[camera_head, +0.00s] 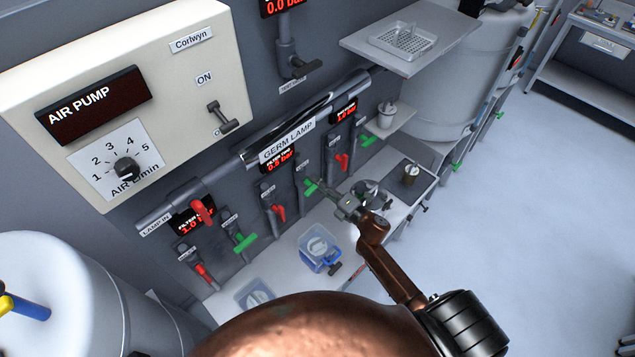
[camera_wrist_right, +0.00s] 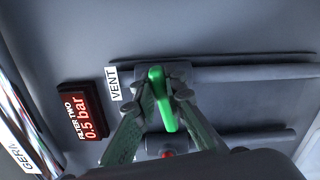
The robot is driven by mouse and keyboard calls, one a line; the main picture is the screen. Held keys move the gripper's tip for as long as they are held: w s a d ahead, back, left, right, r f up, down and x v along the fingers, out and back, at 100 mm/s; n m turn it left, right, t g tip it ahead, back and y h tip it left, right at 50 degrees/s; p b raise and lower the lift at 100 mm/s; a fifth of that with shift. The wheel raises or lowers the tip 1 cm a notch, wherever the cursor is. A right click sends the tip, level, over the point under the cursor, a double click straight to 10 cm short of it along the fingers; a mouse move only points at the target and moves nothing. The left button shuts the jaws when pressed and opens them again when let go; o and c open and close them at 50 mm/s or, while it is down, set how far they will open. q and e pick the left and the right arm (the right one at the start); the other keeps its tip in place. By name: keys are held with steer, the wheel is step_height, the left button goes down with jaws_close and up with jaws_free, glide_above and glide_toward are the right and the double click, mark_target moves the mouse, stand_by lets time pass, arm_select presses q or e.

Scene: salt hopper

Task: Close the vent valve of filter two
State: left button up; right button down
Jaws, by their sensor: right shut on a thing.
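The vent valve of filter two has a green handle (camera_head: 312,187) on the wall pipe right of the filter two display (camera_head: 281,162). In the right wrist view the green handle (camera_wrist_right: 161,97) lies across its pipe, next to the VENT label (camera_wrist_right: 114,84). My right gripper (camera_wrist_right: 166,98) is shut on this handle, with a finger on each side of it. In the head view the right gripper (camera_head: 326,193) reaches the handle from the lower right. The filter two display (camera_wrist_right: 83,112) reads 0.5 bar in the wrist view. My left gripper is not in view.
Filter two's red handle (camera_head: 279,212) is left of the vent. Other red and green valve handles stand along the wall. The germ lamp (camera_head: 288,141) runs above. A blue container (camera_head: 319,254) sits on the bench below. A shelf (camera_head: 383,50) juts out upper right.

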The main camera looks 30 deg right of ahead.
steer(key=shift+f+m, duration=0.2)
steer(key=shift+m, duration=0.6)
steer(key=c, duration=2)
jaws_free()
steer(key=shift+o, duration=0.2)
steer(key=v, duration=1.2)
